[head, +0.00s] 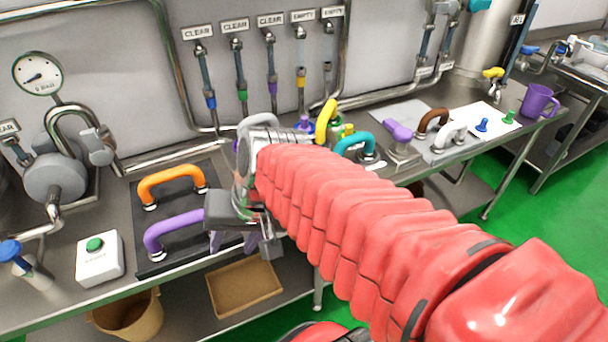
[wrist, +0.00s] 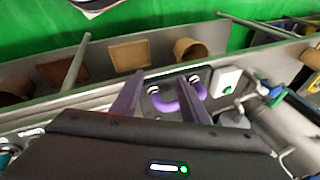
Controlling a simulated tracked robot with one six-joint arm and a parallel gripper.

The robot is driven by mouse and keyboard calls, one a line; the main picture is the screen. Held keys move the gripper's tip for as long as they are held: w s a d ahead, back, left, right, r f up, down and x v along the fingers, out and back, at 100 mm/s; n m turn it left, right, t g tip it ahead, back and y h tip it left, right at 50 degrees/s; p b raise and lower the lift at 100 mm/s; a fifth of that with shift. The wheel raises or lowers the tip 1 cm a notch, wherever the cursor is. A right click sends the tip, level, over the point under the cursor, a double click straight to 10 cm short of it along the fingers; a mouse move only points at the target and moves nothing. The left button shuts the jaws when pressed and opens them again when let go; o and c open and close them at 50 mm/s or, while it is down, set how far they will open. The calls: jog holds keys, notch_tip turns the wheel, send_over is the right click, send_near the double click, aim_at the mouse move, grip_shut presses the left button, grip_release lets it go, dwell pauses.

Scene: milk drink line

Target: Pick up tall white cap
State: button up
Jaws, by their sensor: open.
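I cannot make out a tall white cap in either view; my arm hides part of the bench. My gripper (head: 234,242) hangs over the front of the bench in the head view, beside a purple arched handle (head: 172,232). In the wrist view its two purple fingers (wrist: 162,80) are apart. The purple handle (wrist: 188,96) shows below and between them, and I see nothing held. A white arched handle (head: 450,134) stands at the right part of the bench.
An orange handle (head: 170,182) shares a dark mat with the purple one. A white box with a green button (head: 100,258) stands left. Blue (head: 482,125) and green (head: 509,117) pieces stand on a white sheet at right, near a purple mug (head: 538,101). Pipes line the wall.

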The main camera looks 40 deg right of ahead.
jog(key=w+d+f+m+t+y, duration=0.2)
jog(key=w+d+m, duration=0.3)
jog(key=m, duration=0.4)
jog(key=w+d+f+m+t+y, duration=0.1)
jog(key=w+d+f+m+t, duration=0.15)
jog(key=d+m, duration=0.55)
jog(key=s+d+f+m+t+h, duration=0.1)
jog(key=d+m+t+h, duration=0.1)
jog(key=d+m, duration=0.4)
jog(key=s+d+m+t+h, duration=0.1)
jog(key=d+m, duration=0.5)
jog(key=d, duration=0.6)
jog(key=shift+s+d+f+m+t+h, duration=0.3)
jog(key=shift+s+d+f+t+h, duration=0.1)
jog(key=shift+t+h, duration=0.6)
jog(key=shift+a, duration=0.1)
jog(key=shift+x, duration=4.35)
jog(key=shift+a, duration=0.1)
